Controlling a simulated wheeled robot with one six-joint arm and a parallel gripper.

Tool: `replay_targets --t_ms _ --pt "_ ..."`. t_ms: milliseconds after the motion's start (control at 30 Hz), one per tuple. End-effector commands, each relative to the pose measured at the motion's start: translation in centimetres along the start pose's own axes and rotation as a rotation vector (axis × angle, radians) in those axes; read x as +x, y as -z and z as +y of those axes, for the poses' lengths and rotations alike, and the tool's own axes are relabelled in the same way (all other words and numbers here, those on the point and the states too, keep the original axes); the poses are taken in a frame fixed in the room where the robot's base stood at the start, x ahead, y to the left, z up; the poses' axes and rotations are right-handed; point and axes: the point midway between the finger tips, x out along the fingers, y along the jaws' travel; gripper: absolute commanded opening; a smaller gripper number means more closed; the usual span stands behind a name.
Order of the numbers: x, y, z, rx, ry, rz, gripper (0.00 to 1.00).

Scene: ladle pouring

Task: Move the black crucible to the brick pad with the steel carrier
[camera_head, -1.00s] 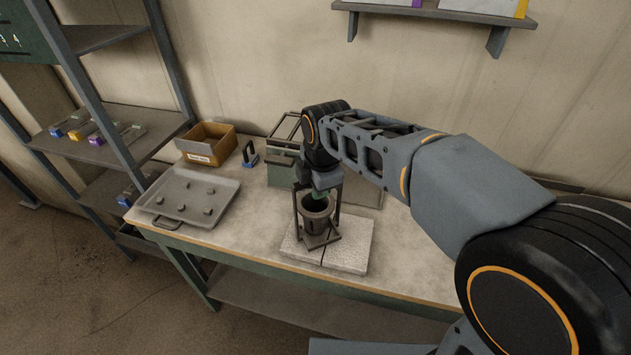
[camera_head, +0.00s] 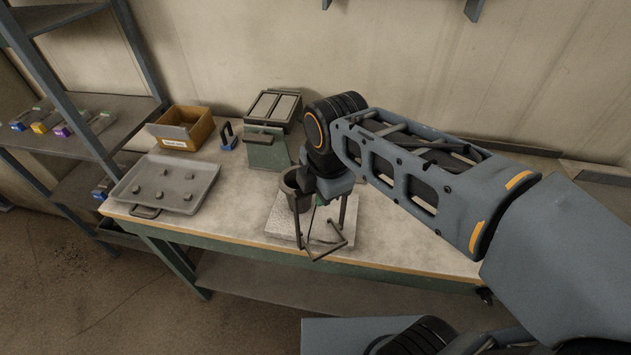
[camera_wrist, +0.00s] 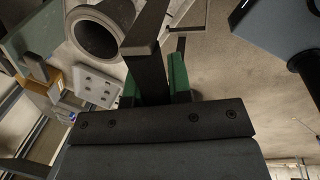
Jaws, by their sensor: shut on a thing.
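The black crucible (camera_head: 293,198) stands upright at the back left of the pale brick pad (camera_head: 347,212). It also shows in the wrist view (camera_wrist: 97,38), open mouth toward the camera. My gripper (camera_head: 321,200) is shut on the steel carrier (camera_head: 303,234), a dark frame with upright bars and a lower loop. The carrier is tilted, to the right and front of the crucible, over the pad's front part. In the wrist view the green fingers (camera_wrist: 155,82) grip the carrier's flat bar (camera_wrist: 150,62), beside the crucible. Whether carrier and crucible touch is unclear.
A grey tray (camera_head: 160,196) with several small lumps lies at the left of the bench. A cardboard box (camera_head: 182,130), a blue-handled item (camera_head: 228,138) and a green box-like unit (camera_head: 265,150) stand behind. A shelf rack (camera_head: 75,100) is at far left.

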Motion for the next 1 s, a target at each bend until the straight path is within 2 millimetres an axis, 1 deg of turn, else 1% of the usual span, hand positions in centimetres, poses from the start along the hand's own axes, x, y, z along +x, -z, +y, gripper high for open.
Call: replay_targets --t_ms 33,100,200,500,700,1000 --pt "-0.1 0.0 -0.5 0.000 -0.003 0.000 0.00" --pt "-1.3 0.0 -0.3 0.000 -0.002 0.000 0.00" --pt "-2.1 0.0 -0.3 0.000 -0.002 0.000 0.00" --pt "-4.0 0.0 -0.4 0.000 -0.002 0.000 0.00" --pt "-4.5 0.0 -0.4 0.000 -0.002 0.000 0.00" --pt "-4.6 0.0 -0.4 0.000 -0.002 0.000 0.00"
